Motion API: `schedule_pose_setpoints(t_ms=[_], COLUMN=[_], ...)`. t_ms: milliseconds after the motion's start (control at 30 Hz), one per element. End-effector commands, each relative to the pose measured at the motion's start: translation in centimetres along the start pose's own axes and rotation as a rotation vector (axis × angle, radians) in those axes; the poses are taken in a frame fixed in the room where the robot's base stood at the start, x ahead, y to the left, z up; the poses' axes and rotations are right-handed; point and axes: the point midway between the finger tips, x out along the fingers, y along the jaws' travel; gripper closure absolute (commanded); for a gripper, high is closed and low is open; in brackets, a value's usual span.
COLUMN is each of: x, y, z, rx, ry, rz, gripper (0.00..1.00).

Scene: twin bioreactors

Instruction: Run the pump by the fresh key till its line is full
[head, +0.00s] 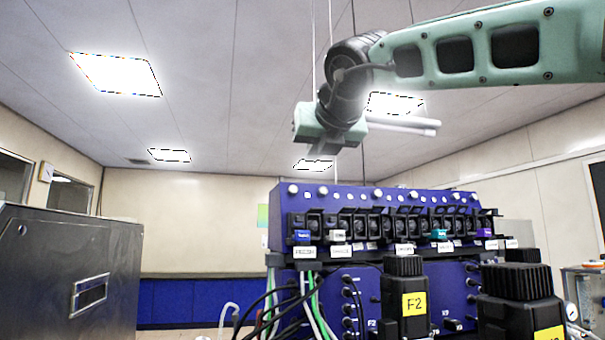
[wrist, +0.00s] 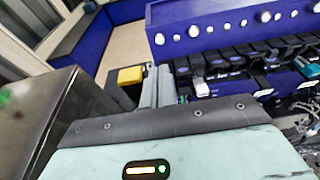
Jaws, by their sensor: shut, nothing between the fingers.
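A dark blue pump bank (head: 362,197) stands ahead with a row of black pump units. Coloured keys sit along its front: a blue key (head: 302,236), a white key (head: 337,236), a teal key (head: 438,234) and a purple key (head: 485,232). White labels lie below them, too small to read surely, so I cannot tell which key is the fresh one. My gripper (head: 318,150) hangs above the bank's left part, clear of the keys. In the wrist view its fingers (wrist: 156,82) are together and empty, beside the bank. How full the pump's line is cannot be seen.
A metal cabinet (head: 75,275) stands at the left.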

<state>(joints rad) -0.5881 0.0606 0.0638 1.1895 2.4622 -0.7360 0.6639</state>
Motion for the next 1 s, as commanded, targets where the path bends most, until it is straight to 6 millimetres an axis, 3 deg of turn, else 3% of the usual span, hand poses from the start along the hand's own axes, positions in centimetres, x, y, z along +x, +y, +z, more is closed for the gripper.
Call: schedule_pose_setpoints(t_ms=[600, 800, 1000], x=[11.0, 13.1, 13.6], y=[0.0, 0.0, -0.1], z=[0.4, 0.2, 0.1], rx=[-0.002, -0.001, -0.001], ry=[0.002, 0.0, -0.001], rz=[-0.001, 0.0, 0.0], gripper=[1.0, 1.0, 1.0])
